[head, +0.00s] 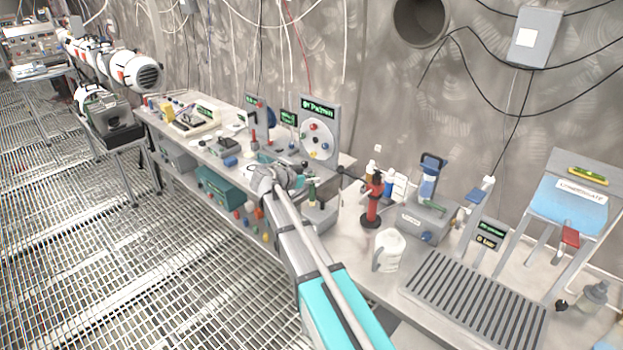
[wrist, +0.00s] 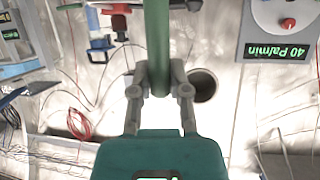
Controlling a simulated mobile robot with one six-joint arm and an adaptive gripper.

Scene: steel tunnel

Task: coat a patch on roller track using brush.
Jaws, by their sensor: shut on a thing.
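My gripper (head: 296,180) is at the end of my arm, over the long bench in the middle of the head view. In the wrist view, my gripper (wrist: 160,88) is shut on a green upright handle (wrist: 157,40), which I take to be the brush. Its bristles are out of sight in the wrist view. A small green piece beside the gripper (head: 311,190) in the head view may be the same handle. A grey slatted rack (head: 475,297), apparently the roller track, lies on the bench at the lower right, well apart from my gripper. I cannot make out a coated patch.
A white jug (head: 388,250) and a red stand (head: 373,205) are between my gripper and the rack. A grey box (head: 420,222) with a blue clamp is behind. A panel with a dial (head: 319,135) rises behind my gripper. A blue-topped stand (head: 568,203) is at the right.

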